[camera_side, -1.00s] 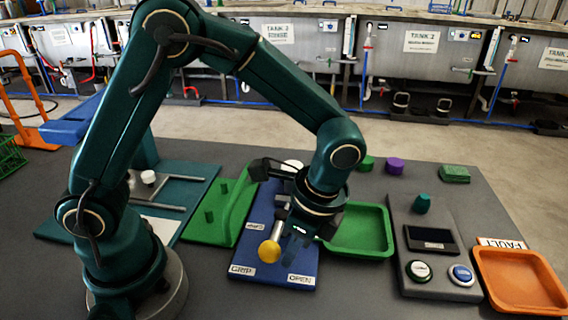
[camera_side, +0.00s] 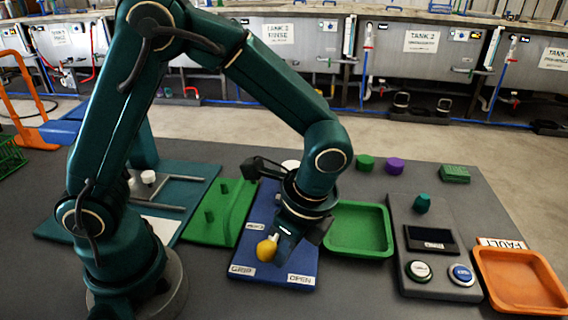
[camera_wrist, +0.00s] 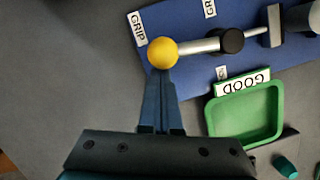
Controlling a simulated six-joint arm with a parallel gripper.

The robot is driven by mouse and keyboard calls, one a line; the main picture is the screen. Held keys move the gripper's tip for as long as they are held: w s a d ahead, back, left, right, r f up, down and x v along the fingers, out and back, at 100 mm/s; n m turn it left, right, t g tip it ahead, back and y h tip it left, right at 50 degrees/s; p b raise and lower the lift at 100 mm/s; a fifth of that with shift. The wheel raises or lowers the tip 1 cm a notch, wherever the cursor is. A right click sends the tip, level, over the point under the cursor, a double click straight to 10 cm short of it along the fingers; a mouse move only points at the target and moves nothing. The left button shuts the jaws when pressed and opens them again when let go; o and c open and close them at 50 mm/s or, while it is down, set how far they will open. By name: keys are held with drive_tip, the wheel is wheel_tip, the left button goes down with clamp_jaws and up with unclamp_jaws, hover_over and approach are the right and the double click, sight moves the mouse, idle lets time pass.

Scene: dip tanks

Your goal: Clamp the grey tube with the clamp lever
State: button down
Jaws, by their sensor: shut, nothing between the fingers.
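The clamp lever has a yellow ball knob (camera_side: 266,249) and a metal rod, on a blue base plate (camera_side: 250,262) marked GRIP and OPEN. In the wrist view the knob (camera_wrist: 162,52) lies close to the GRIP label, and the rod runs right to a black pivot (camera_wrist: 232,40). My gripper (camera_side: 278,238) is shut and empty. Its fingertips (camera_wrist: 161,76) are right at the knob and appear to touch its side. A grey cylinder (camera_wrist: 302,18) at the wrist view's right edge may be the grey tube. In the side view my wrist hides most of the clamp.
A green tray (camera_side: 328,247) is right of the blue plate, and a green stand with pegs (camera_side: 192,237) is left of it. A grey control box (camera_side: 440,285) with buttons and an orange tray (camera_side: 486,290) stand further right. Bare table lies in front of the plate.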

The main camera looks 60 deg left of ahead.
sight(258, 253)
drive_tip(key=shift+s+a+m+t, duration=0.4)
drive_tip(key=shift+s+a+m, duration=0.4)
drive_tip(key=shift+m, duration=0.5)
drive_tip(key=shift+s+a+m+t, duration=0.3)
drive_tip(key=shift+s+a+m, duration=0.35)
drive_tip(key=shift+m, duration=0.55)
drive_tip(key=shift+d, duration=0.1)
